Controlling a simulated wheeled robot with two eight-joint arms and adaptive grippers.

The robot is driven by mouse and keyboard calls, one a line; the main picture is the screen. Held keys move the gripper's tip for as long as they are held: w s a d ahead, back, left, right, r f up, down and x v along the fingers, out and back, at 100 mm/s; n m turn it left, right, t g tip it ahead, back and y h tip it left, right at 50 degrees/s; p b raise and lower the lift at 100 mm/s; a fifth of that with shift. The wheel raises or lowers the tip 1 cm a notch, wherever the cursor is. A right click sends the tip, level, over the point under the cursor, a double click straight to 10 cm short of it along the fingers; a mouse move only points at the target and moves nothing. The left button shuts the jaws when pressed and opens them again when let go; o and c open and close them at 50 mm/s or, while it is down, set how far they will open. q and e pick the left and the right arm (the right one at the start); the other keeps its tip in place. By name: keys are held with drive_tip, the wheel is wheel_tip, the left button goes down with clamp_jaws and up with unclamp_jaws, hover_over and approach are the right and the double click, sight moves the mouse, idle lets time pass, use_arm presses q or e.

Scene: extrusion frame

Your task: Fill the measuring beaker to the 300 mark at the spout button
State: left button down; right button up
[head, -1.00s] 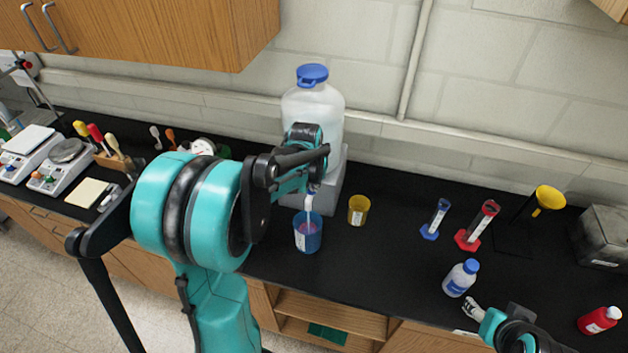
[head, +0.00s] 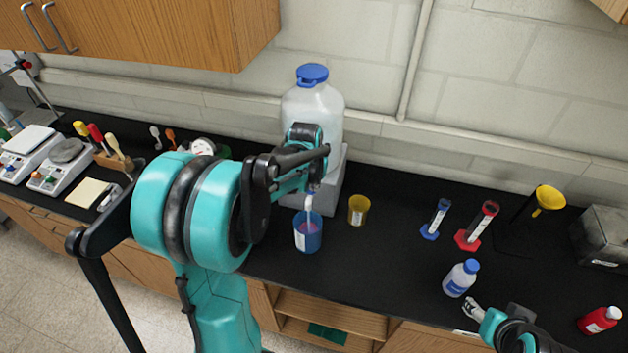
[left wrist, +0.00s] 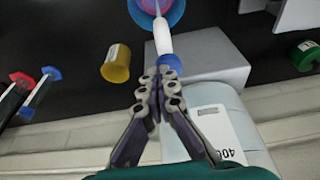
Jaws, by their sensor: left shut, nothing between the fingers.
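The blue measuring beaker (head: 307,238) stands on the counter below the spout of a large clear jug (head: 313,105) with a blue cap. A pale spout or stream (head: 309,205) runs down toward the beaker mouth. The beaker holds something pinkish, and its level against the marks is too small to read. The left wrist view shows the beaker rim (left wrist: 178,14), the white spout (left wrist: 163,38) and the blue button (left wrist: 170,64). My left gripper (left wrist: 158,76) is shut and empty, its fingertips at the button. My right gripper (head: 473,307) is low at the right; its opening is unclear.
A yellow cup (head: 358,210) stands just right of the beaker. Blue (head: 436,220) and red (head: 478,226) cylinders, a white bottle (head: 460,278) and a red bottle (head: 599,320) are further right. Scales (head: 62,167) stand at left. The counter between yellow cup and cylinders is clear.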

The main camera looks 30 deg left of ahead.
idle(0.7)
use_arm(q)
wheel_tip(320, 180, up, 5)
drive_tip(key=p, duration=0.3)
drive_tip(key=shift+w, duration=0.15)
drive_tip(key=v, duration=0.9)
drive_tip(key=shift+s+b, duration=0.3)
drive_tip(key=shift+b, duration=0.05)
drive_tip(key=shift+f, duration=0.1)
drive_tip(key=s+d+f+m+t+b, duration=0.1)
drive_tip(key=s+d+f+b, duration=0.3)
drive_tip(key=f+b, duration=0.5)
drive_tip(key=s+d+f+t+b, duration=0.1)
drive_tip(key=s+d+f+b, duration=0.3)
drive_tip(key=f+b, duration=0.6)
drive_tip(key=s+d+f+m+t+b, duration=0.1)
drive_tip(key=s+d+f+b, duration=0.4)
drive_tip(key=f, duration=0.8)
drive_tip(key=s+t+b, duration=0.1)
drive_tip(key=s+b, duration=0.2)
drive_tip(key=b, duration=0.1)
drive_tip(key=shift+m+h+b, duration=0.3)
drive_tip(key=shift+h+b, duration=0.1)
